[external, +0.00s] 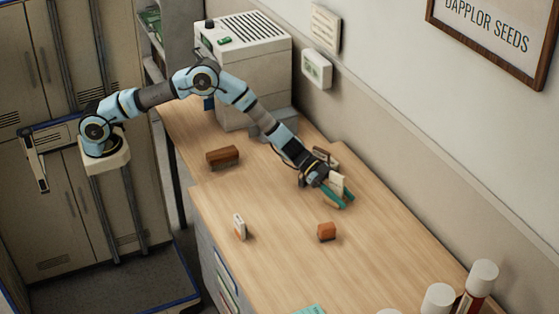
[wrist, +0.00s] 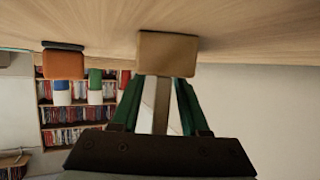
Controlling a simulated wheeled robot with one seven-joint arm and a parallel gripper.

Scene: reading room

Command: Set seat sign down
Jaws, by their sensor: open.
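My gripper (external: 338,196) is low over the wooden desk towards its wall side, with its green fingers apart. In the wrist view the gripper (wrist: 158,100) has a pale upright panel (wrist: 161,118) between its fingers. A tan block-like base (wrist: 168,53) joins that panel and meets the desk surface at the top of the picture. This looks like the seat sign; its cream part (external: 338,182) shows between the fingers in the external view. Any writing on it is hidden, and contact with the fingers cannot be told.
An orange-brown block (external: 327,231) stands nearer the desk's front. A small white upright piece (external: 240,228) and a brown block (external: 222,157) stand left. A beige machine (external: 245,60) fills the back. White-capped tubes (external: 482,280) stand at bottom right. The desk middle (external: 275,195) is clear.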

